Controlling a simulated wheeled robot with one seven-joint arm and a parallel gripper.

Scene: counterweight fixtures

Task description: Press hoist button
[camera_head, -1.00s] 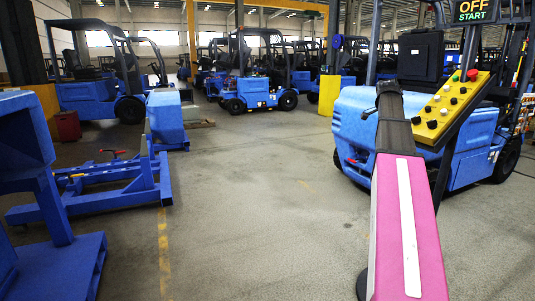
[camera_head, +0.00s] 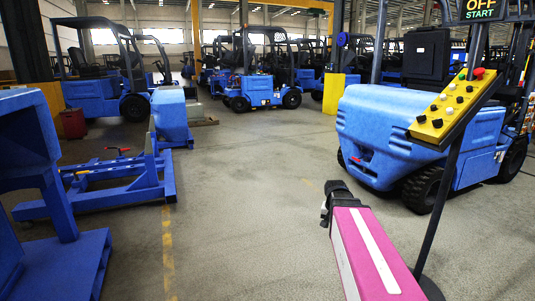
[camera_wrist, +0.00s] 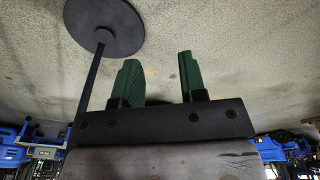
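A yellow control panel (camera_head: 445,112) stands on a dark post at the right. It carries a red mushroom button (camera_head: 478,73), a small green button (camera_head: 462,76), and several black and white knobs. I cannot read which is the hoist button. A sign (camera_head: 480,10) above it reads OFF and START. My pink arm reaches up from the bottom, with my gripper (camera_head: 327,207) low and left of the panel, apart from it. In the wrist view my gripper (camera_wrist: 158,58) has two green fingers spread with nothing between them. The panel is not visible there.
The post's round dark base (camera_wrist: 104,26) is on the floor in the wrist view. A blue forklift (camera_head: 385,130) stands behind the panel. Blue frames (camera_head: 110,185) are at the left, with more forklifts farther back. The middle floor is clear.

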